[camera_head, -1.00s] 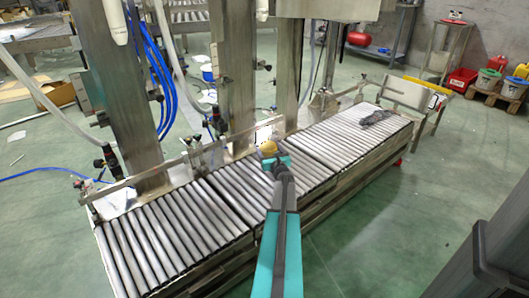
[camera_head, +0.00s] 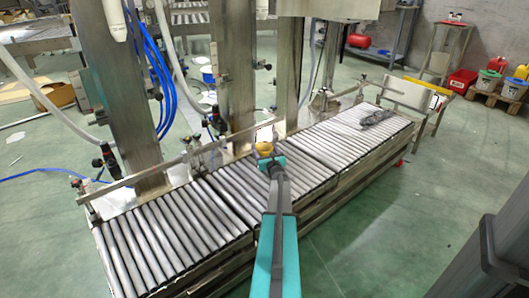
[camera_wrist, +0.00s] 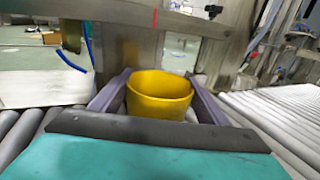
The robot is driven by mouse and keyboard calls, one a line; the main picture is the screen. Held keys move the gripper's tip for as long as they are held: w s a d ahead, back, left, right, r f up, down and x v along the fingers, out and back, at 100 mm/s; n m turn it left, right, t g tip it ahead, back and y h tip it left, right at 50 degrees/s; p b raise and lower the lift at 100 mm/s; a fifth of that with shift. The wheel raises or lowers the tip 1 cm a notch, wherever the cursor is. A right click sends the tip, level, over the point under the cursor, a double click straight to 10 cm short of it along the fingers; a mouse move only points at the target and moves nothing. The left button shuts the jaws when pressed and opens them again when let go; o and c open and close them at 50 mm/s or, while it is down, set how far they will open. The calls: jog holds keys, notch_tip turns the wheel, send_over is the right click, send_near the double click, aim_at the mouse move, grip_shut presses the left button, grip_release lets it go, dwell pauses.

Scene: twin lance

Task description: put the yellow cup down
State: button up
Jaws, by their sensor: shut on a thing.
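The yellow cup (camera_wrist: 158,97) sits upright between the two dark fingers of my gripper (camera_wrist: 157,98) in the wrist view, with its open rim up. Its lower part is hidden behind the gripper body. In the head view the small yellow cup (camera_head: 264,148) shows at the far end of my teal arm, at the tip of my gripper (camera_head: 268,156). My gripper is shut on the cup, over the back part of the roller conveyor (camera_head: 215,205). I cannot tell whether the cup's base touches the rollers.
A metal rail (camera_head: 135,178) runs along the conveyor's back edge, with steel columns (camera_head: 130,95) behind it. A dark tangled item (camera_head: 377,117) lies on the conveyor's far right end. The rollers to the left and right of my gripper are clear.

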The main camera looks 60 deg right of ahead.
jog(key=shift+f, duration=0.55)
jog(key=shift+f, duration=0.1)
jog(key=o, duration=1)
jog(key=shift+r, duration=0.2)
jog(key=shift+p+v, duration=0.95)
jog(key=shift+v, duration=5.1)
jog(key=shift+f, duration=0.1)
